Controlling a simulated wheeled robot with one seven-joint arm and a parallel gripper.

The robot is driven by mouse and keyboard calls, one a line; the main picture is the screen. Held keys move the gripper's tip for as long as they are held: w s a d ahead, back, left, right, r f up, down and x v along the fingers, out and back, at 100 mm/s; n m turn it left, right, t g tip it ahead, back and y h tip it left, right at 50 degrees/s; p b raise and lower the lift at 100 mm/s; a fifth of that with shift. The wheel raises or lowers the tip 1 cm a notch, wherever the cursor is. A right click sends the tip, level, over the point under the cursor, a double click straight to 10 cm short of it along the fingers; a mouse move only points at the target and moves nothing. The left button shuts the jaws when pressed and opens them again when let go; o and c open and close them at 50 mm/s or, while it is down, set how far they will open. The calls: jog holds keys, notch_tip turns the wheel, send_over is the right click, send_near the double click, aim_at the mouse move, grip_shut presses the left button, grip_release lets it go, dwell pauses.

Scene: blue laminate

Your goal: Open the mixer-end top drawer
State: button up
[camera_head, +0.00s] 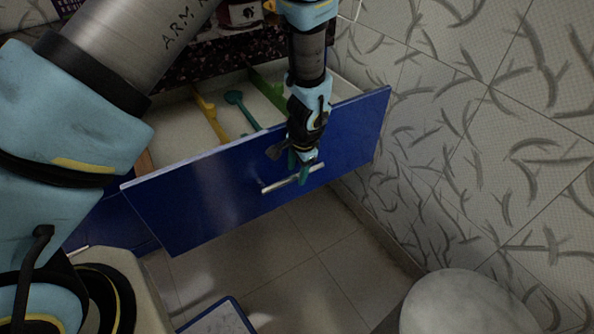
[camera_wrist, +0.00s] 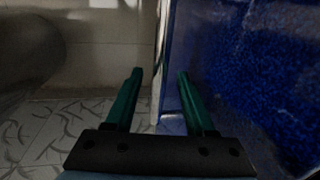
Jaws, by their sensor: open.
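The blue-fronted drawer (camera_head: 215,197) stands pulled out from the cabinet below a dark speckled counter, with its inside showing. A silver bar handle (camera_head: 275,186) runs across its front. My gripper (camera_head: 302,172) is at the right part of this handle, pointing down, with its green fingers at the bar. In the wrist view my gripper (camera_wrist: 158,88) is open. Its two green fingers stand apart, with a pale upright strip between them and the blue drawer front (camera_wrist: 245,80) at the right. I cannot tell whether the fingers touch the handle.
Inside the drawer lie a yellow utensil (camera_head: 211,115), a teal utensil (camera_head: 240,106) and a green one (camera_head: 268,88). A tiled wall (camera_head: 450,150) stands close on the right. A round pale object (camera_head: 465,305) is at the lower right. A blue-edged flat thing (camera_head: 222,318) lies on the floor.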

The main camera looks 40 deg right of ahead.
notch_tip(320, 180, up, 10)
jog(key=s, duration=0.2)
jog(key=shift+b, duration=0.3)
jog(key=shift+a, duration=0.1)
